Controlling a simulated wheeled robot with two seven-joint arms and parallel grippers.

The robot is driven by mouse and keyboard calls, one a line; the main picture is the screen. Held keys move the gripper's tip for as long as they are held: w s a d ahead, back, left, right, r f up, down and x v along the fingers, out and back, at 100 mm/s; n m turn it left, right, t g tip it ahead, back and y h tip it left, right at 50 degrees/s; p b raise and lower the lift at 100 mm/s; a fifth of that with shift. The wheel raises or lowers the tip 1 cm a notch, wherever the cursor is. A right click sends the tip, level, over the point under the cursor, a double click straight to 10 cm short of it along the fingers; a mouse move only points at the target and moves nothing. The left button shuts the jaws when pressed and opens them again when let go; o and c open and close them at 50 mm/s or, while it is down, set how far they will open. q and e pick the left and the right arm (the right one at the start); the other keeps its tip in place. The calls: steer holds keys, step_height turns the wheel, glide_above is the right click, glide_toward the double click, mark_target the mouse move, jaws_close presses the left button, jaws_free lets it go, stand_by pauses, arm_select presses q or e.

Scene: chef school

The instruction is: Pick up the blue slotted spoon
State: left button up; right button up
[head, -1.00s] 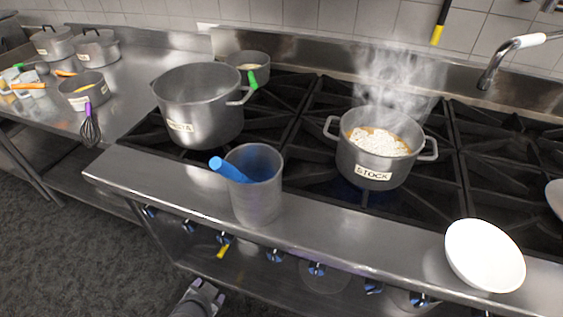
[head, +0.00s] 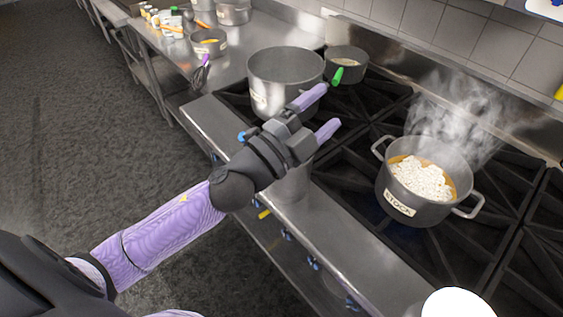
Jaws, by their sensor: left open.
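The blue slotted spoon shows only as a small blue handle tip (head: 242,136) just left of my left gripper's wrist. The rest of it is hidden behind my gripper. The metal canister (head: 293,188) that holds it stands on the front ledge of the stove, mostly covered by my gripper. My left gripper (head: 329,107) is open, its two purple fingers apart and pointing to the upper right, with nothing seen between them. It lies across the canister in the picture; I cannot tell if it touches. My right gripper is not in view.
A large pot (head: 285,70) and a small pan (head: 346,63) with a green handle stand behind the gripper. A steaming stock pot (head: 415,208) is at the right. A white bowl (head: 458,304) is at the bottom right. A purple whisk (head: 201,72) lies on the left counter.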

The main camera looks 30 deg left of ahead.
arm_select(q)
steer(key=s+d+r+m+g+h, duration=0.1)
steer(key=d+m+g+h, duration=0.1)
steer(key=m+g+h, duration=0.35)
steer(key=s+d+r+m+g+h, duration=0.1)
steer(key=s+d+m+g+h, duration=0.15)
steer(key=m+g, duration=0.6)
steer(key=a+f+m+g+y, duration=0.1)
steer(key=a+f+m+y, duration=0.15)
steer(key=a+y, duration=0.55)
steer(key=a+f+m+y, duration=0.2)
steer(key=a+m+y, duration=0.3)
steer(key=a, duration=0.4)
steer(key=shift+n+y, duration=0.75)
steer(key=shift+y, duration=0.05)
steer(key=x, duration=0.3)
steer(key=a+p+x, duration=0.1)
steer(key=x, duration=0.5)
steer(key=shift+w+a+f, duration=0.1)
steer(key=shift+a+f, duration=0.1)
steer(key=shift+f, duration=0.35)
jaws_close()
